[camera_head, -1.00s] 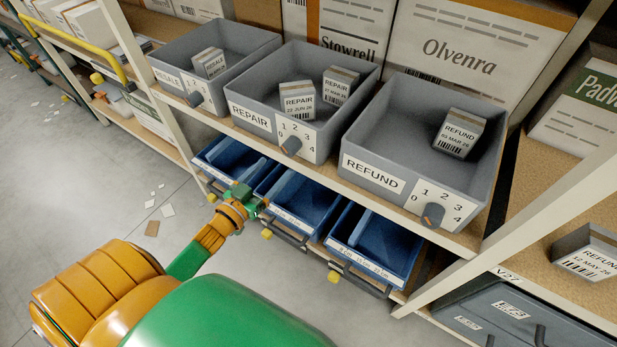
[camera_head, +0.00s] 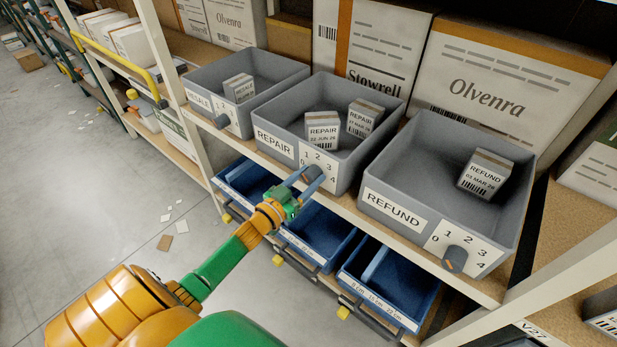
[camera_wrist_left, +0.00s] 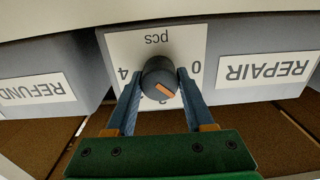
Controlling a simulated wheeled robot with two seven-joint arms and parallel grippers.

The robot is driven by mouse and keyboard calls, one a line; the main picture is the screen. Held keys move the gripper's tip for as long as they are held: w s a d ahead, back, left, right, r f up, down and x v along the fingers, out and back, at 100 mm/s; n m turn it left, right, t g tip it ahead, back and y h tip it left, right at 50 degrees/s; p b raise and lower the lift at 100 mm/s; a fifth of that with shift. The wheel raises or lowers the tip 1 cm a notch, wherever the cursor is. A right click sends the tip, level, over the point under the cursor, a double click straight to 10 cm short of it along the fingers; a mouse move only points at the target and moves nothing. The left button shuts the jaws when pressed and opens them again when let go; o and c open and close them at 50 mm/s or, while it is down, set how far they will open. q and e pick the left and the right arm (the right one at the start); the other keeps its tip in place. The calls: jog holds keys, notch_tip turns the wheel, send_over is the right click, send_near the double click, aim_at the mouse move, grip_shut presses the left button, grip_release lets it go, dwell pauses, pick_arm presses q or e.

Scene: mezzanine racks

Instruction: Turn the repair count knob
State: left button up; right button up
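The grey repair bin (camera_head: 270,115) stands in the middle of the shelf row with two small REPAIR boxes inside. Its white dial plate (camera_head: 318,158) is numbered 0 to 4. In the left wrist view the round dark repair knob (camera_wrist_left: 158,75) shows upside down with its plate (camera_wrist_left: 190,43). Its orange mark points down and slightly right there; the numbers on that side are largely hidden. My left gripper (camera_head: 306,178) is at the knob, its blue fingers (camera_wrist_left: 159,88) open on either side of it. Firm contact cannot be made out. My right gripper is not in view.
The resale bin (camera_head: 205,75) and refund bin (camera_head: 395,150), each with its own knob, stand either side. Blue bins (camera_head: 378,308) are on the shelf below, under my left arm. A pale rack post (camera_head: 180,85) stands left.

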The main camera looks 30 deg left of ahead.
pick_arm(q)
grip_shut()
jog(key=shift+m, duration=0.3)
jog(key=m, duration=0.3)
jog(key=shift+d+m, duration=0.1)
jog(key=shift+m, duration=0.2)
jog(key=shift+m+b, duration=0.55)
jog(key=shift+m, duration=1.65)
jog(key=o, duration=0.6)
grip_release()
